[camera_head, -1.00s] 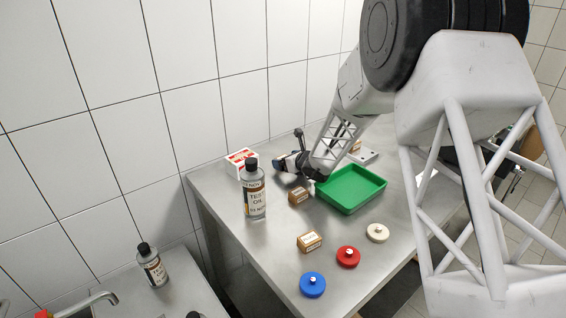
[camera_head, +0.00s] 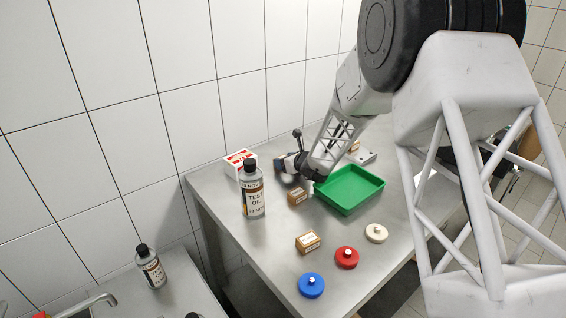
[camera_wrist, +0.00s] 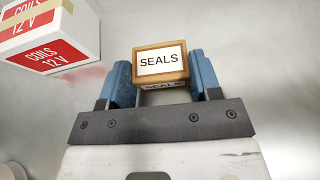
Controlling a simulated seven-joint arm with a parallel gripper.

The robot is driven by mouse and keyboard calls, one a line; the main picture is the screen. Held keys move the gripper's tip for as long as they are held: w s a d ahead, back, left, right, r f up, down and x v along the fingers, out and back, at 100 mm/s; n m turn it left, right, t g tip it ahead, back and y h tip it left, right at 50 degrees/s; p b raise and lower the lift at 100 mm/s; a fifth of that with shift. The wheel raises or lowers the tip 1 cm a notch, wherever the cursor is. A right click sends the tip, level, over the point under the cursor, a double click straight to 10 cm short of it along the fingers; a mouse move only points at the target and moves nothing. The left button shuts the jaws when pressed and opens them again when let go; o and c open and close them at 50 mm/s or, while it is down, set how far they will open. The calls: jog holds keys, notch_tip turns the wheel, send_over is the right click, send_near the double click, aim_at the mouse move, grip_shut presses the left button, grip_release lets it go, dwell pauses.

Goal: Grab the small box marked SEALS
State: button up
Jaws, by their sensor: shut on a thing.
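The small brown box marked SEALS (camera_wrist: 160,62) sits between the two blue fingers of my gripper (camera_wrist: 165,78) in the wrist view. Its white label faces the camera, and a second SEALS marking shows on the face below. The fingers are shut on its left and right sides. In the head view my gripper (camera_head: 284,163) is low over the far part of the steel table, right of the red and white box. The held box is hard to make out there, and I cannot tell whether it touches the table.
The COILS 12 V box (camera_wrist: 52,35) stands close left of my fingers. In the head view, a test oil bottle (camera_head: 253,192), two other small brown boxes (camera_head: 298,196) (camera_head: 307,242), a green tray (camera_head: 349,190), and blue (camera_head: 312,286), red (camera_head: 347,258) and white (camera_head: 376,233) knobbed discs are on the table.

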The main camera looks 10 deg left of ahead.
jog(key=shift+r, duration=0.2)
jog(key=shift+r, duration=0.55)
notch_tip(320, 180, up, 2)
jog(key=shift+r, duration=0.1)
jog(key=s+d, duration=0.1)
jog(key=s, duration=0.4)
jog(key=s+d+r, duration=0.1)
jog(key=s+d, duration=0.1)
jog(key=s, duration=0.3)
jog(key=s+d, duration=0.2)
jog(key=s, duration=0.3)
jog(key=shift+s+r, duration=0.1)
jog(key=shift+r, duration=0.1)
jog(key=shift+a, duration=0.1)
